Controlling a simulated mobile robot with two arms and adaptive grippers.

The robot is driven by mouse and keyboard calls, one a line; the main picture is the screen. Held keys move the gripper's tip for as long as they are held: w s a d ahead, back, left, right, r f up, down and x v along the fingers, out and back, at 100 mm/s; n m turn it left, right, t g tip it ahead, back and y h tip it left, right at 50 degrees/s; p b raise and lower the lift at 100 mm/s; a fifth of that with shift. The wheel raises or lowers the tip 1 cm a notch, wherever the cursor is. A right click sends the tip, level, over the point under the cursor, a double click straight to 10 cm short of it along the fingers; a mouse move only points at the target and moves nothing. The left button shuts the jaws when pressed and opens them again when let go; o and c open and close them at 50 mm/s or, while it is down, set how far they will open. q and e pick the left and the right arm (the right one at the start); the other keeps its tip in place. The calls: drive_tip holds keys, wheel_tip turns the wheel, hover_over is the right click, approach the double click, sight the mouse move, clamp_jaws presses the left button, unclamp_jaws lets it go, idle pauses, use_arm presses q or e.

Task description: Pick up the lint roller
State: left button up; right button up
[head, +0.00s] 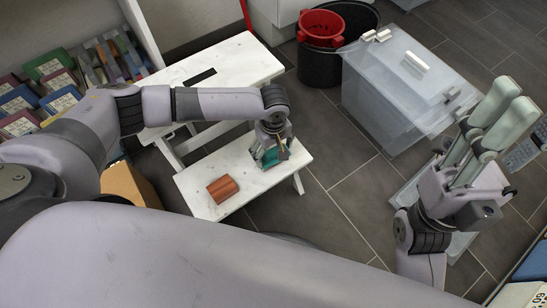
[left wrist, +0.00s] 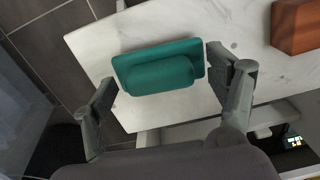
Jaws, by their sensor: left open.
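A teal object (left wrist: 158,66), a rectangular piece with a rounded raised part, lies on the white marbled bench; I cannot tell for certain that it is the lint roller. In the head view the teal object (head: 268,158) is partly hidden by my left gripper (head: 270,150), which points down over it. In the left wrist view my left gripper (left wrist: 163,70) is open, one finger near each short end of the object. I cannot tell whether they touch it. My right gripper (head: 511,97) points up at the right, away from the bench, with no object visible in it.
A reddish-brown block (head: 222,189) lies on the lower white bench (head: 200,207), left of the teal object; it also shows in the left wrist view (left wrist: 296,25). A higher white step (head: 235,62) stands behind. A translucent bin (head: 385,105) and red bucket (head: 321,28) stand beyond.

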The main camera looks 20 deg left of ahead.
use_arm(q)
drive_tip(key=shift+c, duration=0.2)
drive_tip(key=c, duration=1.3)
drive_tip(key=shift+o, duration=0.2)
drive_tip(key=shift+r, duration=0.15)
